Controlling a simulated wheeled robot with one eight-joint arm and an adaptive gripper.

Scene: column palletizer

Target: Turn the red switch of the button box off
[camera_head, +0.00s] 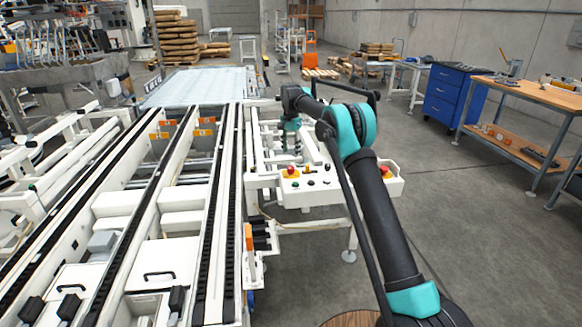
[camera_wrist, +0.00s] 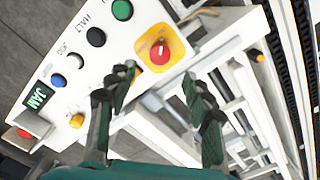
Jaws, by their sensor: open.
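The button box (camera_head: 322,192) is a white panel beside the conveyor in the head view. It also fills the upper left of the wrist view (camera_wrist: 98,72). Its red switch (camera_wrist: 159,52) is a round red knob with a pale line across it, on a yellow square plate. In the head view the red switch (camera_head: 291,171) sits at the panel's left end. My gripper (camera_head: 291,150) is above that end. In the wrist view my gripper (camera_wrist: 160,82) is open and empty, with fingers apart below the switch in the picture. I see no contact with the switch.
The panel also has a green button (camera_wrist: 122,10), a black button (camera_wrist: 96,37), a blue button (camera_wrist: 58,81) and a small display (camera_wrist: 39,97). White conveyor frames (camera_head: 215,215) stand to the left. The floor (camera_head: 450,210) to the right is clear.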

